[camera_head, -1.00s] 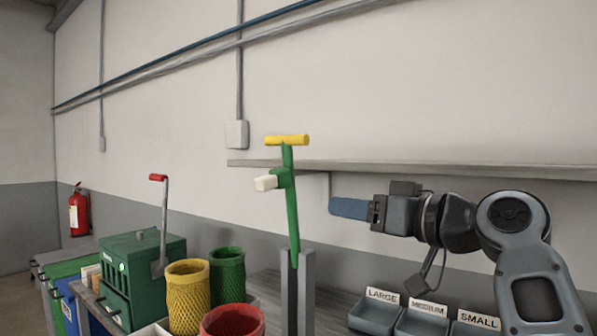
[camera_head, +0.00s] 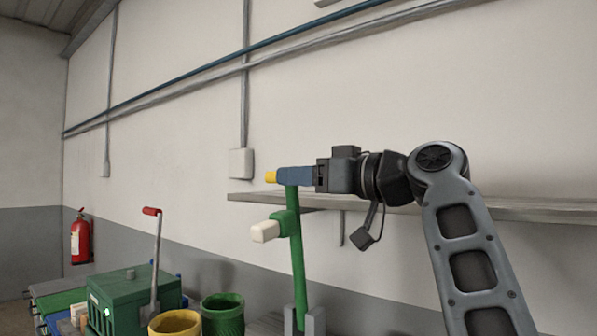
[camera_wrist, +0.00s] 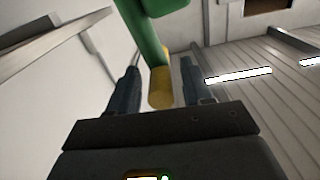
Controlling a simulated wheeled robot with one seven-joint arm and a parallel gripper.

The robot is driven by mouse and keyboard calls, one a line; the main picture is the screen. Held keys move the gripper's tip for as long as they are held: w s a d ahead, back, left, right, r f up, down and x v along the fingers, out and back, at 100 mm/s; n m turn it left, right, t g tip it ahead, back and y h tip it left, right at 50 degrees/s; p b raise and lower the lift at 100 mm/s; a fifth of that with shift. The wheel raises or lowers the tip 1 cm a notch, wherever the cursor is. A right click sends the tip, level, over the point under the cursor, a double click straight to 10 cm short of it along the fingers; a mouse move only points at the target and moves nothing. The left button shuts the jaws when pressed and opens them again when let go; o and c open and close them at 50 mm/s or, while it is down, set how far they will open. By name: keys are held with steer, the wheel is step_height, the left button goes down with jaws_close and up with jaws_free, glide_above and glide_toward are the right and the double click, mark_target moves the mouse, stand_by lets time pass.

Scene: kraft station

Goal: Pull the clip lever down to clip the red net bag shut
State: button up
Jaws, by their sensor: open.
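The clip lever (camera_head: 297,250) is a green bar standing upright with a slight tilt, with a yellow crossbar handle (camera_head: 270,177) at its top and a white block (camera_head: 265,231) on a side arm. My gripper (camera_head: 285,176) is at the handle, its blue fingers covering most of the yellow in the head view. In the wrist view the yellow handle (camera_wrist: 160,88) lies between the two open, dark fingers, with a gap at each side. The green bar (camera_wrist: 150,45) rises beyond it. The red net bag is in neither current view.
A grey shelf (camera_head: 520,209) runs along the wall behind my arm. A fire extinguisher (camera_head: 81,240) hangs far left.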

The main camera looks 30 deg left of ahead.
steer(key=shift+a, duration=0.5)
steer(key=shift+c, duration=0.2)
jaws_close()
